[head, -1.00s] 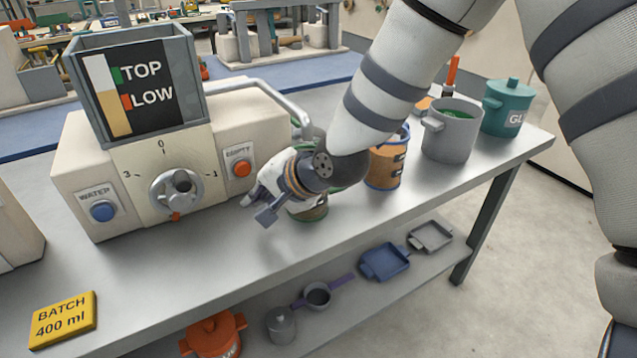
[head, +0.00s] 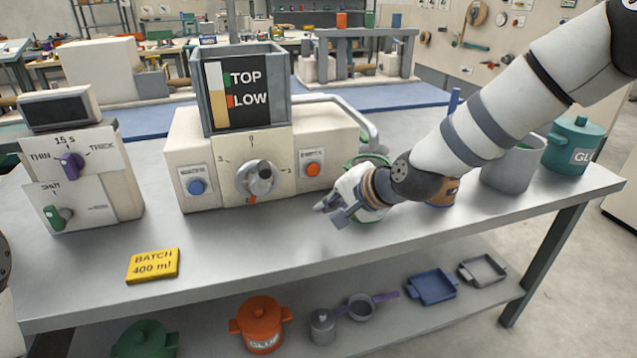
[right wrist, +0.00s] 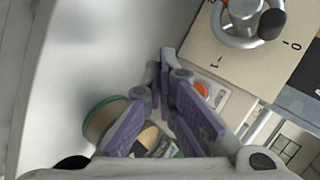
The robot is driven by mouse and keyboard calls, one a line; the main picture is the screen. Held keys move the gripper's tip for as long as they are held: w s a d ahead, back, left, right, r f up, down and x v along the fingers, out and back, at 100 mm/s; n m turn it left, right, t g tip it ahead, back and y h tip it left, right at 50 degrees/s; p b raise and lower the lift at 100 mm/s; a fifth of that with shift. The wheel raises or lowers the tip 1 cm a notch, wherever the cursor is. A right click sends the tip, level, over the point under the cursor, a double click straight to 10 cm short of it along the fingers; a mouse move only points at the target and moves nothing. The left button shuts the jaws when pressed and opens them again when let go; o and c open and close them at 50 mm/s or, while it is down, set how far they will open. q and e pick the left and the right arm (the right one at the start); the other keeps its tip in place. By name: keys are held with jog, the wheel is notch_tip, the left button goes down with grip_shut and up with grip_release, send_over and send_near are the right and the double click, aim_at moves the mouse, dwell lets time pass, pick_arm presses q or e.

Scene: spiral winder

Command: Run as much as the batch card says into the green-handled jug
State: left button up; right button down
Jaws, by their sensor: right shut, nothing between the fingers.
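The batch card (head: 153,265) is yellow, lies at the bench front and reads "BATCH 400 ml". The cream dispenser (head: 200,150) has a dial (head: 257,178) marked 0, 1 and 3, a blue button (head: 197,187) and an orange button (head: 312,169). Its tank gauge (head: 215,95) shows tan up to about the LOW mark. A green-rimmed vessel (head: 375,160) stands below the bent spout pipe (head: 355,112), mostly hidden by my right arm; it also shows in the right wrist view (right wrist: 98,120). My right gripper (head: 332,213) is shut and empty, in front of this vessel. My left gripper is out of view.
A blue-banded brown vessel (head: 445,192), a grey pot (head: 508,170) and a teal GLUE pot (head: 572,147) stand to the right. A control box (head: 80,180) with purple and green knobs stands left. Pots and trays fill the lower shelf. The bench's front middle is clear.

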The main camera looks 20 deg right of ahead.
aim_at(313, 170)
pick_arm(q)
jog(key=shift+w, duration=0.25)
pick_arm(e)
jog(key=shift+w+d+f, duration=0.1)
jog(key=shift+w+f, duration=0.05)
jog(key=shift+w, duration=0.2)
jog(key=w+b, duration=0.1)
jog(key=w, duration=0.1)
jog(key=w+b, duration=0.1)
jog(key=w, duration=0.2)
jog(key=w+b, duration=0.1)
jog(key=w, duration=0.2)
jog(key=shift+f, duration=0.35)
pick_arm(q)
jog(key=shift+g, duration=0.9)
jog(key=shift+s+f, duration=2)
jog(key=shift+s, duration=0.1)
pick_arm(e)
jog(key=shift+w+r, duration=0.35)
jog(key=shift+r, duration=0.05)
jog(key=shift+w, duration=0.1)
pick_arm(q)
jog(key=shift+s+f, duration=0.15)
pick_arm(e)
jog(key=shift+w+a, duration=0.2)
jog(key=shift+w, duration=0.1)
